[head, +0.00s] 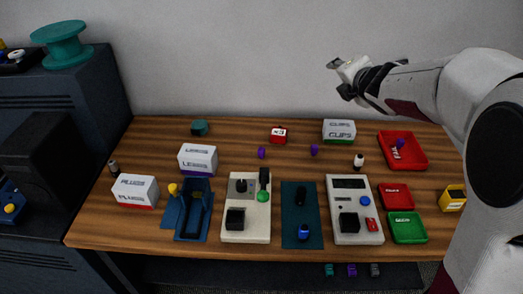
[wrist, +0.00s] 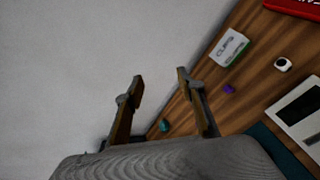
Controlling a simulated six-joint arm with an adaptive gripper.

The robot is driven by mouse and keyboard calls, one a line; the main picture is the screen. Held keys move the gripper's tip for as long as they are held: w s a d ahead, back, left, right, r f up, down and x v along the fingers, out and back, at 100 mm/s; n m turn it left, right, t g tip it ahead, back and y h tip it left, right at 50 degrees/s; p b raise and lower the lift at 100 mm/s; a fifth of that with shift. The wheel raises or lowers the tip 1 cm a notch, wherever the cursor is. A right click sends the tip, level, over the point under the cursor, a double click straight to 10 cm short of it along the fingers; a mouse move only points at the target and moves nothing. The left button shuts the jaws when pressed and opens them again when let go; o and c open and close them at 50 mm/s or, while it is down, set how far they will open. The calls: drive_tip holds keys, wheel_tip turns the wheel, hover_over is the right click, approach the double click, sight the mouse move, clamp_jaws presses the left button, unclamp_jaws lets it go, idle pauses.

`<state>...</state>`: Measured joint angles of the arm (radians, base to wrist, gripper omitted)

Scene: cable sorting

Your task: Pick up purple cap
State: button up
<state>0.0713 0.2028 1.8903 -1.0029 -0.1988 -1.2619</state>
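Two small purple caps stand apart on the wooden table in the head view: a left one (head: 262,152) and a right one (head: 314,149). Another small purple piece (head: 400,143) is in the red tray (head: 424,163). My gripper (head: 338,78) is raised near the wall, above and behind the table's right half. In the wrist view my gripper (wrist: 160,82) is open, with nothing between its fingers. One purple cap (wrist: 229,89) shows there to the right of the fingers, well apart from them; I cannot tell which one.
The table around the two caps is mostly clear.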

drive_tip(key=w+a+f+n+y, duration=0.3)
drive_tip(key=w+a+f+n, duration=0.15)
drive_tip(key=n, duration=0.25)
drive_tip(key=n+g+y, duration=0.7)
drive_tip(key=n+g, duration=0.1)
drive_tip(key=n, duration=0.8)
approach(264, 151)
drive_tip(key=w+a, duration=0.2)
drive_tip(key=shift+w+a+f, duration=0.15)
drive_tip(key=shift+a+f, duration=0.2)
drive_tip(key=shift+f, duration=0.05)
drive_tip(key=shift+s+a+f+g, duration=0.15)
drive_tip(key=shift+s+f+g, duration=0.15)
drive_tip(key=shift+f+g, duration=0.15)
drive_tip(key=shift+x, duration=1.3)
drive_tip(key=shift+w+f, duration=0.1)
